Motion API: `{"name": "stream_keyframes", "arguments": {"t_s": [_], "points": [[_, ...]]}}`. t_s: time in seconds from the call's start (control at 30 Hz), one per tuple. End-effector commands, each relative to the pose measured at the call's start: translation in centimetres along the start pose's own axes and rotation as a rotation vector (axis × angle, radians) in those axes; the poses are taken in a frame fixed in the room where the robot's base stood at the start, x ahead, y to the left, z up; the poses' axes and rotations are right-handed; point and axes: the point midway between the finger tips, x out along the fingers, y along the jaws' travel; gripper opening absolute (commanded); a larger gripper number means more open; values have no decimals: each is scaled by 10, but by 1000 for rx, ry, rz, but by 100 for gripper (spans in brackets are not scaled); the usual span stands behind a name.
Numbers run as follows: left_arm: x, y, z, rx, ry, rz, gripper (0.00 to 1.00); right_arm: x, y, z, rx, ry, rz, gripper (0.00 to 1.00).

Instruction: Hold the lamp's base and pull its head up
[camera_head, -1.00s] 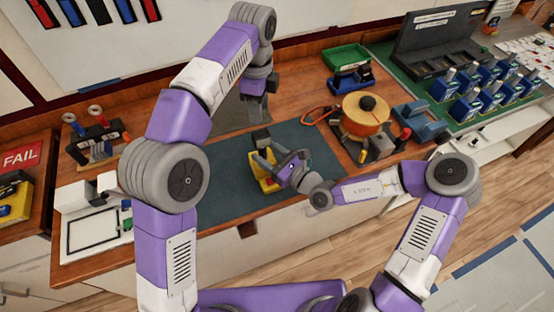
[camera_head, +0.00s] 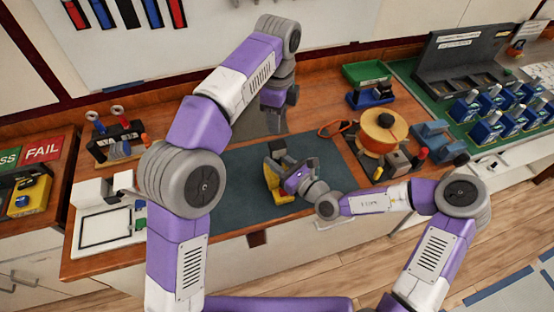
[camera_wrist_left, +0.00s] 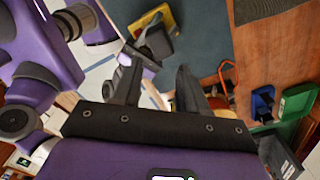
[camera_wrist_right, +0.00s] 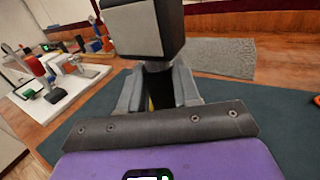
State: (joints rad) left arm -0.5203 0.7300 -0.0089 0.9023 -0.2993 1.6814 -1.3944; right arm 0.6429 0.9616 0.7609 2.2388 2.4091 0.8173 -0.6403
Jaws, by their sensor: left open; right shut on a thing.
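The work lamp has a yellow base (camera_head: 282,195) and a dark, blocky head (camera_head: 278,147). It stands on the dark mat in the head view. My right gripper (camera_head: 287,173) is shut on the lamp, coming in from the right. In the right wrist view the lamp's head (camera_wrist_right: 145,28) with its pale square face is above the fingers, and a dark part of the lamp shows between them. My left gripper (camera_head: 277,122) is open and empty, behind and above the lamp. In the left wrist view the lamp (camera_wrist_left: 157,40) lies beyond its open fingers (camera_wrist_left: 160,78).
A green tray (camera_head: 366,72) is at the back right. A tool rack (camera_head: 115,140) and a white framed tray (camera_head: 103,228) are at left. The mat's left part is clear.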

Motion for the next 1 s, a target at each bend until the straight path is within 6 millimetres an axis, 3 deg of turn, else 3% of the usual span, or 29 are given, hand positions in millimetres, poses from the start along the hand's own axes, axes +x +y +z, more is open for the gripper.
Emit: {"name": "stream_keyframes", "arguments": {"t_s": [0.03,0.23,0.7,1.0], "points": [[0,0,0,0,0,0,47,0,0,0,0,1,1,0],[-1,0,0,95,0,-1,78,0,0,0,0,1,1,0],[-9,0,0,797,0,-1,79,0,1,0,0,1,2,0],[-4,0,0,933,0,2,79,0,1,0,0,1,2,0]]}}
